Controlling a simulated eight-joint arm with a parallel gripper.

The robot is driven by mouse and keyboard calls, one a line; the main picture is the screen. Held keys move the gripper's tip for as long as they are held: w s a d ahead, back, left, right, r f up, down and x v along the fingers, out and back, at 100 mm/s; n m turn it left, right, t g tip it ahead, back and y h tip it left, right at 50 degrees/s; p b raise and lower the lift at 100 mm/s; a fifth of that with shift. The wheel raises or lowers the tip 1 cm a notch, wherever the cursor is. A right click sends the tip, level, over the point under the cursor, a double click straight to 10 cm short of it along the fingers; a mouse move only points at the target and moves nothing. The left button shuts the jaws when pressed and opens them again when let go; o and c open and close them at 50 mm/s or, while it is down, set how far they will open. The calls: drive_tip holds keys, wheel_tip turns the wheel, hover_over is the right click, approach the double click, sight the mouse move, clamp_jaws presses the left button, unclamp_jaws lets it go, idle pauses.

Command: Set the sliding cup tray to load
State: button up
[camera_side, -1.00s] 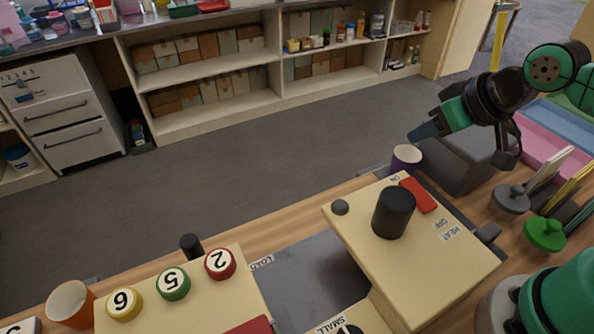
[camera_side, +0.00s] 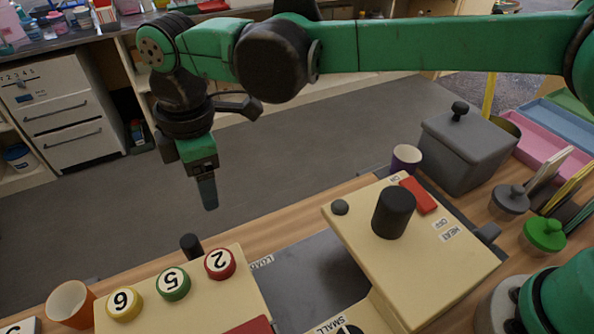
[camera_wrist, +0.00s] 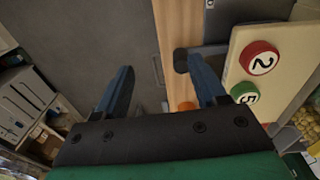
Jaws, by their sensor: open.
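The sliding cup tray (camera_side: 315,275) appears as a dark grey plate between two cream housings, with a LOAD label (camera_side: 262,261) at its left edge. A short black knob (camera_side: 191,246) stands beside the left housing; in the wrist view it is a dark round end on a bar (camera_wrist: 181,60). I cannot tell for sure that it is the tray's handle. My gripper (camera_side: 208,206) points down, open and empty, above and behind the knob. In the wrist view its fingers (camera_wrist: 158,64) are spread, with the knob close to the right fingertip. The tray's near part is hidden.
The left housing (camera_side: 205,295) carries numbered buttons 6, 5 and 2. The right housing (camera_side: 445,270) has a black cylinder (camera_side: 393,212) and a red switch (camera_side: 418,195). An orange cup (camera_side: 70,303) and a purple cup (camera_side: 406,158) stand nearby. A grey lidded box (camera_side: 465,150) is at right.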

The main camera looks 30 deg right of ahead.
sight(188, 240)
drive_tip(key=a+f, duration=0.1)
drive_tip(key=s+a+f+n, duration=0.1)
drive_tip(key=a, duration=0.1)
drive_tip(key=s+a+f+n, duration=0.1)
drive_tip(key=shift+a+g+h, duration=0.15)
drive_tip(key=shift+g+h, duration=0.15)
drive_tip(key=shift+s+a+f+n, duration=0.1)
drive_tip(key=shift+s+f+n, duration=0.05)
drive_tip(key=shift+f+n, duration=0.2)
drive_tip(key=shift+f, duration=2.55)
clamp_jaws()
